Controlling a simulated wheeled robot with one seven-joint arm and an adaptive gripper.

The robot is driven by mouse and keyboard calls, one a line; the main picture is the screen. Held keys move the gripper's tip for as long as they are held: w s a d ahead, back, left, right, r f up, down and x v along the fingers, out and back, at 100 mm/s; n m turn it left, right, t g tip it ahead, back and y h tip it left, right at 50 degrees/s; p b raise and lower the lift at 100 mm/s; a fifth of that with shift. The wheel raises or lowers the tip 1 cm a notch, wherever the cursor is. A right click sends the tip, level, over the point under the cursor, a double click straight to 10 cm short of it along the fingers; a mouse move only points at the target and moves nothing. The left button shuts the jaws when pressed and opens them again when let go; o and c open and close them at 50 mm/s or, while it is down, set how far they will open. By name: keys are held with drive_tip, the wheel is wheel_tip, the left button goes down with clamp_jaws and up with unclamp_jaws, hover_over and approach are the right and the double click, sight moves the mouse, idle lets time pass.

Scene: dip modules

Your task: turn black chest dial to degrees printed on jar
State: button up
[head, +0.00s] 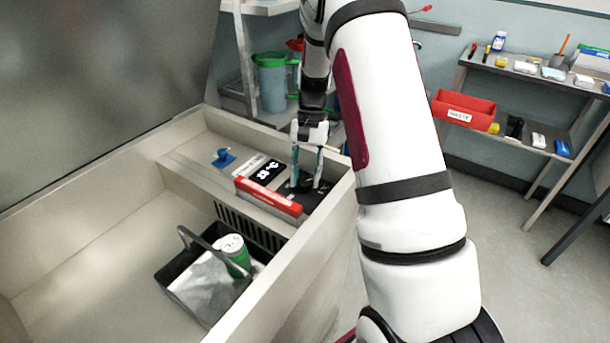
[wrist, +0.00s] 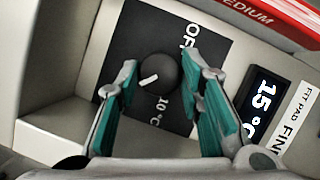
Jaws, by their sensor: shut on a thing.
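The black dial (wrist: 158,73) is a round knob with a white pointer line, on a black plate marked OFF and 10°. My gripper (wrist: 164,70) has its teal-padded fingers around the dial and is shut on it. In the wrist view the pointer slants to the lower left. A small display (wrist: 263,104) beside it reads 15°. In the head view my gripper (head: 306,184) reaches down to the panel at the chest's far right corner, hiding most of the dial. A green jar (head: 237,255) with a pale lid stands in the carrier; its print is unreadable here.
The grey carrier (head: 184,284) with a handle sits inside the open chest. A red-edged box (head: 268,196) marked MEDIUM (wrist: 270,18) lies close to the dial. A blue knob (head: 223,155) is farther left on the ledge. Chest walls (head: 330,205) rise close around my gripper.

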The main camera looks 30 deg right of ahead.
drive_tip(key=shift+m, duration=0.6)
drive_tip(key=shift+t, duration=0.3)
drive_tip(key=o, duration=1.2)
drive_tip(key=shift+c, duration=0.2)
drive_tip(key=v, duration=1.2)
drive_tip(key=shift+d, duration=0.15)
